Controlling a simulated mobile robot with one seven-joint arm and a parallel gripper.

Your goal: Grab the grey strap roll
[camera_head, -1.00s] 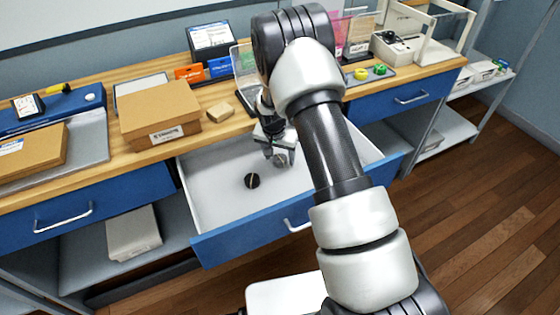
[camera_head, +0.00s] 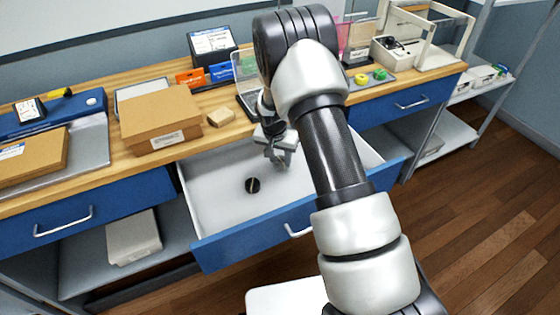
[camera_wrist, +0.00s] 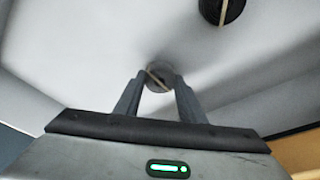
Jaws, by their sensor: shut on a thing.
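The grey strap roll (camera_wrist: 160,77) is a small round roll with a pale band across it. In the wrist view it sits between the fingertips of my gripper (camera_wrist: 159,88), which is shut on it. In the head view my gripper (camera_head: 279,160) is low inside the open drawer, and the roll is hard to make out behind the fingers. I cannot tell whether the roll touches the drawer floor. A black strap roll (camera_head: 253,185) with a pale band lies on the drawer floor to the left; it also shows at the top of the wrist view (camera_wrist: 222,8).
The open drawer (camera_head: 215,210) has a white inside and a blue front (camera_head: 255,240). On the worktop above it are a cardboard box (camera_head: 160,118) and a small tan block (camera_head: 221,116). The drawer floor around the black roll is clear.

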